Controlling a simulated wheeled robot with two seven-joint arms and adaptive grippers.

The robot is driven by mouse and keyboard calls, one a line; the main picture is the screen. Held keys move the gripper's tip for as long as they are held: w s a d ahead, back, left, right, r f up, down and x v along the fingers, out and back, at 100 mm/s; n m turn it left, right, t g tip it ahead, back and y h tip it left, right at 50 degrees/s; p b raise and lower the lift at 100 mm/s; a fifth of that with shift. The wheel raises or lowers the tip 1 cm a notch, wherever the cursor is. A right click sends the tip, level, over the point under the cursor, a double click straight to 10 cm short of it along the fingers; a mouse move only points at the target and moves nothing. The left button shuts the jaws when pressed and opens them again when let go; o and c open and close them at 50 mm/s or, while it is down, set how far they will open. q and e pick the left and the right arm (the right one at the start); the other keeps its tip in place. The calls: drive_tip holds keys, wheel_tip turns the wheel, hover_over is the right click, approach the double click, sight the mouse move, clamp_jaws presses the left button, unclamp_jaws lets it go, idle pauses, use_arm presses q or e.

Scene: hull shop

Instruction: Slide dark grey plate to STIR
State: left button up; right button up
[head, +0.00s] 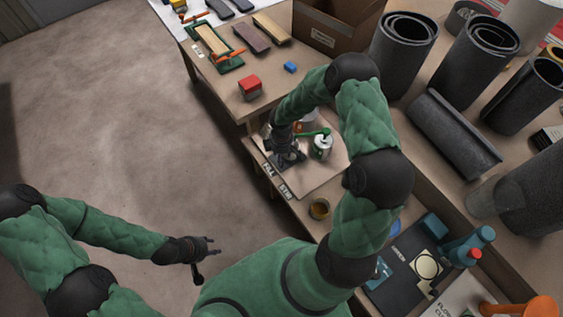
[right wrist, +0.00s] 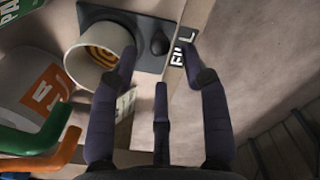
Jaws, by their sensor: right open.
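The dark grey plate (right wrist: 120,17) lies beside the FILL label (right wrist: 183,48) in the right wrist view. A white cup (right wrist: 88,62) with an orange spiral inside and a dark knob (right wrist: 160,43) stand on it. In the head view my right gripper (head: 287,158) is low over the plate and hides much of it. Its fingers (right wrist: 160,62) are spread, with the knob between and just beyond the tips; I cannot tell if any finger touches it. The STIR label (head: 285,190) is nearer than FILL along the same edge. My left gripper (head: 207,248) is open and empty over the floor.
A white can (head: 322,147) stands close right of my right gripper, with a green handle near it. A red block (head: 249,87) and a blue block (head: 290,67) lie on the upper bench. Dark rolls crowd the right.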

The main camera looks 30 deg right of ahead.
drive_tip(key=shift+f+b, duration=0.55)
drive_tip(key=shift+f, duration=1.7)
clamp_jaws()
